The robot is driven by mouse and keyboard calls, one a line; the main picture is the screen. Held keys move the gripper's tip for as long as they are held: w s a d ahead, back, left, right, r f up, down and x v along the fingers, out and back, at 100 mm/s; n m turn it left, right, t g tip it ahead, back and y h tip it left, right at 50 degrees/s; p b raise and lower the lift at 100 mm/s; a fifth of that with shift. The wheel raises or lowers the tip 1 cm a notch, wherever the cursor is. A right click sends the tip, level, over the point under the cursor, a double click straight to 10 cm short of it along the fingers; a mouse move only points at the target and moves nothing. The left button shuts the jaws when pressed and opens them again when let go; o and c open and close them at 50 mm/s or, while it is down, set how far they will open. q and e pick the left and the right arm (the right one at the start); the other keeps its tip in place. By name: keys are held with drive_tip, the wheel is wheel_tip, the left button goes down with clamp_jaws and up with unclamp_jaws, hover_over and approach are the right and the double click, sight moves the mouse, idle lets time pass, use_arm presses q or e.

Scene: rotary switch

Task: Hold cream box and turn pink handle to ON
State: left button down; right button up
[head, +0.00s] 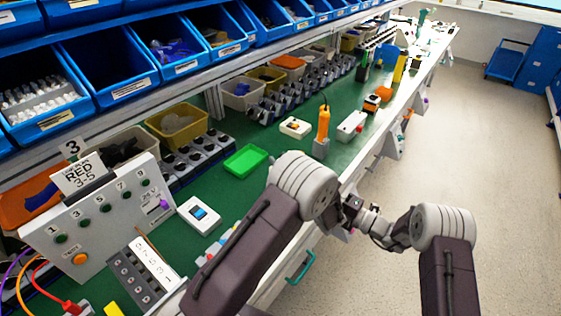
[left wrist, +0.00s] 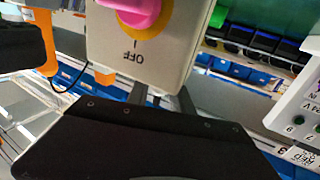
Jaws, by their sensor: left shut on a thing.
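The cream box (left wrist: 170,55) fills the upper middle of the left wrist view. Its face carries the pink handle (left wrist: 138,12), set on a yellow-orange ring, with an upside-down OFF label below it. The handle's far end is cut off by the frame, so its exact setting is hard to read. My left gripper (left wrist: 162,97) is shut on the cream box at its lower edge. In the head view my left arm hides most of the box. My right gripper (head: 372,222) is close by on the right; its fingers are too small and covered to read.
A green workbench runs away to the upper right. A panel with a RED 3-5 card (head: 105,215), a white switch box (head: 199,214), a green tray (head: 246,160) and an orange tool (head: 323,125) stand on it. Blue bins line the back.

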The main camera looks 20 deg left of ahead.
use_arm(q)
drive_tip(key=c, duration=1)
unclamp_jaws()
drive_tip(key=shift+c, duration=0.2)
drive_tip(key=v, duration=1.2)
